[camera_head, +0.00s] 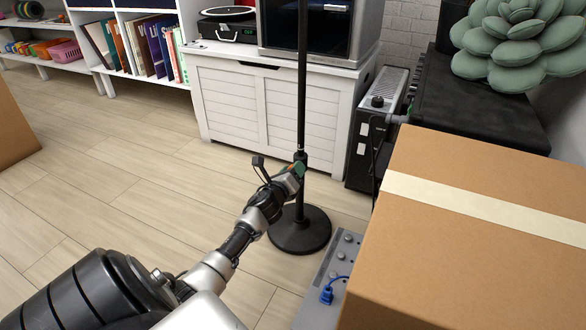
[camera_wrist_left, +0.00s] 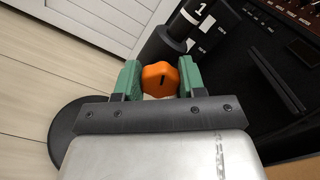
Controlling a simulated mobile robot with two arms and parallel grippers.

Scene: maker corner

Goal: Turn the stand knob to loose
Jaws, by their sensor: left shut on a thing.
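The stand (camera_head: 302,75) is a thin black upright pole on a round black base (camera_head: 299,232), in the middle of the head view. Its knob (camera_wrist_left: 160,80) is orange with a dark line on its face, seen in the left wrist view. My left gripper (camera_head: 297,168) is at the collar low on the pole. In the left wrist view its green finger pads (camera_wrist_left: 160,82) are on both sides of the orange knob, shut on it. The line on the knob runs nearly upright in that view. In the head view the knob is mostly hidden by my gripper. My right gripper is not in view.
A large taped cardboard box (camera_head: 480,235) fills the right front. A grey panel with a blue plug (camera_head: 329,292) lies beside it. A black amplifier-like unit (camera_head: 378,130) and a white cabinet (camera_head: 270,105) stand behind the stand.

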